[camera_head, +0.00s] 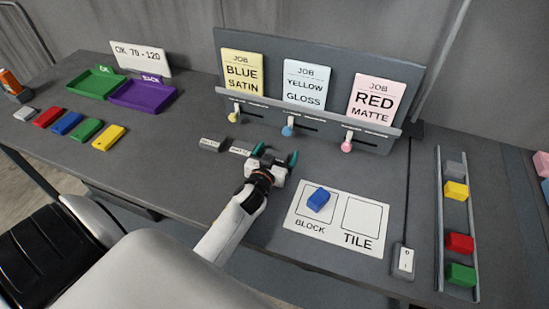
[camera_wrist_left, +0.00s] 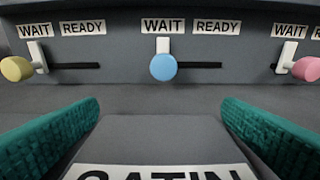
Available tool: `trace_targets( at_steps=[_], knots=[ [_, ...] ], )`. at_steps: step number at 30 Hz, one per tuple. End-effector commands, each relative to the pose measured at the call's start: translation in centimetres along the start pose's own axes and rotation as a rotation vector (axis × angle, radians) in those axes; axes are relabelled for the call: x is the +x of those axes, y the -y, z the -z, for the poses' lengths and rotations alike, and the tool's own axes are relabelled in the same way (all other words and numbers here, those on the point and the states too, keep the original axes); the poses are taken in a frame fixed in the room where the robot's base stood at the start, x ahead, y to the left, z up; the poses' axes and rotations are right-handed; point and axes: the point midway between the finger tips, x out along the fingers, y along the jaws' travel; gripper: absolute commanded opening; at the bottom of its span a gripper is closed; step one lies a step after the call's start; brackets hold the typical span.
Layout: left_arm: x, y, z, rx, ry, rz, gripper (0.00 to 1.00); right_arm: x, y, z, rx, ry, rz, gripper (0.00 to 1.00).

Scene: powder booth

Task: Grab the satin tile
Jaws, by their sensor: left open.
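The satin tile (camera_wrist_left: 160,135) is a grey block with a white label reading SATIN. In the left wrist view it lies between the two teal fingers, with a gap on each side. My left gripper (camera_head: 275,154) is open over the tile row in the head view; it also shows in the wrist view (camera_wrist_left: 160,130). The gripper hides most or all of the satin tile in the head view. Two labelled grey tiles, one at the left end (camera_head: 211,144) and one beside the gripper (camera_head: 240,152), are too small to read surely. My right gripper is not in view.
Behind stands a panel (camera_head: 315,62) with job cards and yellow, blue (camera_wrist_left: 163,67) and pink sliders, all at WAIT. A white mat (camera_head: 333,230) marked BLOCK and TILE lies in front right, a blue block (camera_head: 319,199) on BLOCK. A rail (camera_head: 441,225) with coloured blocks is at right.

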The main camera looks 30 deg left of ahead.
Motion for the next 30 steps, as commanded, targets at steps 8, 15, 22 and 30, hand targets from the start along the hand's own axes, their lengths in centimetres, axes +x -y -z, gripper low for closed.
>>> trace_targets(
  at_steps=[8,15,22,30],
  knots=[
    [0.0,0.0,0.0,0.0,0.0,0.0,0.56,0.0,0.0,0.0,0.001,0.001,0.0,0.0],
    [0.0,0.0,0.0,0.0,0.0,0.0,0.4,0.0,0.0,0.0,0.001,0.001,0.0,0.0],
    [-0.2,-0.1,-1.6,0.002,0.005,0.0,0.4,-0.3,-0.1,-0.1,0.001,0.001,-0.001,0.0],
    [-1.0,0.0,-6.9,0.001,0.006,0.001,0.4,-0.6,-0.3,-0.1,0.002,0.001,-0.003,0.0]
  ],
)
